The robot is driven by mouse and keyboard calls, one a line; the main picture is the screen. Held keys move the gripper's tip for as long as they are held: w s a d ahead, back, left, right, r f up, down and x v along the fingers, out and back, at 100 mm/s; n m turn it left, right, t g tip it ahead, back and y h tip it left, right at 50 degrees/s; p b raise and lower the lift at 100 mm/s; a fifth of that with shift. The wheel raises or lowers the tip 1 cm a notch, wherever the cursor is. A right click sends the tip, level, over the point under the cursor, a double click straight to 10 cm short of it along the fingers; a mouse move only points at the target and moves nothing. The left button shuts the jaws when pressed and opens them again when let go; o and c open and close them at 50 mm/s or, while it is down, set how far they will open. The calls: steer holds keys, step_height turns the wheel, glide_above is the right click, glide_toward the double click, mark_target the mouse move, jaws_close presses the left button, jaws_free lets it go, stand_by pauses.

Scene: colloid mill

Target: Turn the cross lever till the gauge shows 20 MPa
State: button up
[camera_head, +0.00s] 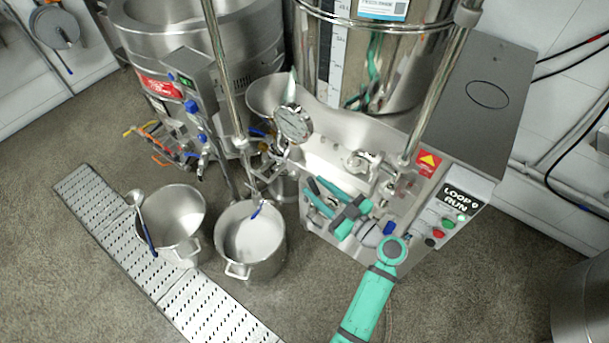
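A metal fitting with short arms (364,161), which may be the cross lever, sits on the mill's steel top to the right of the gauge. My gripper (313,187) is teal and low in front of the mill, below the gauge and left of this fitting. Its two fingers point up and left and stand apart, with no held thing clear between them. My wrist and gripper hide part of the mill's front.
Two steel pots (167,222) (244,238) stand left of my gripper, near a perforated metal floor strip (205,313). The mill's panel (452,213) has green and red buttons. A metal upright (436,90) rises close to the fitting.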

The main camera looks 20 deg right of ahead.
steer(key=x, duration=0.6)
steer(key=shift+w, duration=0.25)
